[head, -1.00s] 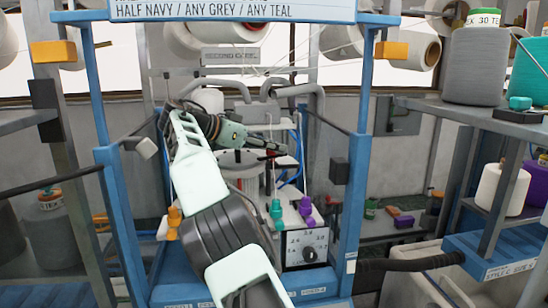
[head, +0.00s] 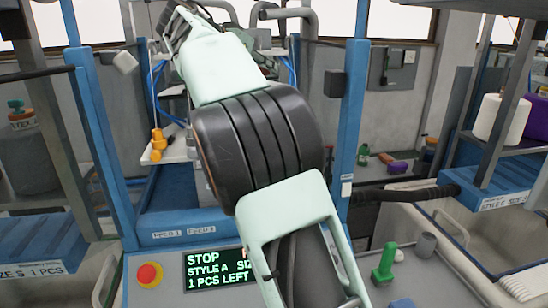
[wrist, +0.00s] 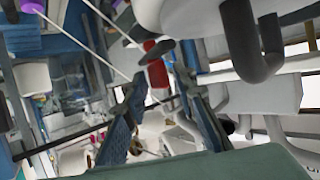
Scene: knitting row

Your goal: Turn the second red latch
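In the wrist view, a dark red piece (wrist: 157,72) with a white band shows just beyond my fingertips; it may be a red latch, but I cannot tell which one. My gripper (wrist: 160,88) is open, its two blue fingers apart with nothing clearly held between them. The red piece lies in line with the gap, and I cannot tell whether the fingers touch it. In the head view my arm covers the middle of the knitting machine, so the gripper's fingers and the latches are hidden there.
Grey curved tubes (wrist: 245,45) run close to my gripper on the right, and thin yarns cross the wrist view. Blue posts (head: 352,120) frame the machine. Below it are a display (head: 217,271) reading STOP, a red button (head: 149,274) and a green lever (head: 384,262).

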